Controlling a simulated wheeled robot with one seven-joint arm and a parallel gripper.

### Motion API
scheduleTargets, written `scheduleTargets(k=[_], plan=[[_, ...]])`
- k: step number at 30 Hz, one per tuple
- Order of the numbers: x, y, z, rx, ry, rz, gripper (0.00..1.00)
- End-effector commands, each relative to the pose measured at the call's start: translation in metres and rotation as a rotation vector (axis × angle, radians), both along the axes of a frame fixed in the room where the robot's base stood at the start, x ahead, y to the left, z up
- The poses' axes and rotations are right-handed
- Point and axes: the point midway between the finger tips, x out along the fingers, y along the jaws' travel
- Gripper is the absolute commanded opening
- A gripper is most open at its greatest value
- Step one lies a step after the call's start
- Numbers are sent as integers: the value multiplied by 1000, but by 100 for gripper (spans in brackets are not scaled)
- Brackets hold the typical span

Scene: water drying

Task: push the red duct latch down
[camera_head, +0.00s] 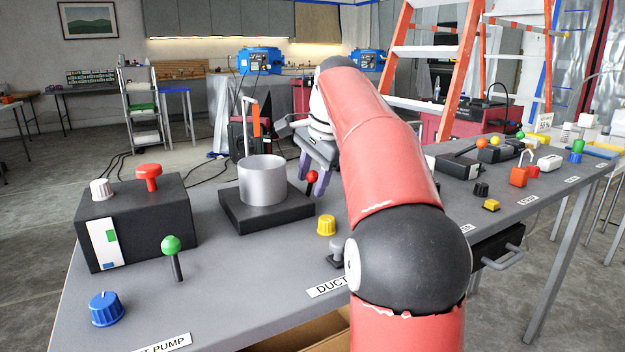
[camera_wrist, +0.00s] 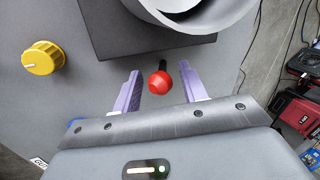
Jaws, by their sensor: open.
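The red duct latch (camera_head: 311,176) is a red ball on a short dark lever, beside the black base of the grey duct cylinder. In the wrist view the red ball (camera_wrist: 158,83) lies between the two purple fingers of my gripper (camera_wrist: 162,85), with a gap on each side. In the head view my gripper (camera_head: 315,180) is behind and around the ball, at the right of the duct. It is open and holds nothing. The lever's lower part is mostly hidden in the head view.
The duct cylinder (camera_head: 262,180) stands close on its black base (camera_head: 245,213). A yellow knob (camera_head: 326,225) is in front. A black pump box (camera_head: 130,220), a green-tipped lever (camera_head: 171,244) and a blue knob (camera_head: 106,309) are at left. Several other controls are at right.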

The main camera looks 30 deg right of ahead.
Motion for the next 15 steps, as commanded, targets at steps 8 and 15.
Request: scheduleTargets(k=[8, 15], plan=[[1, 0, -1, -1, 0, 0, 42], [0, 0, -1, -1, 0, 0, 11]])
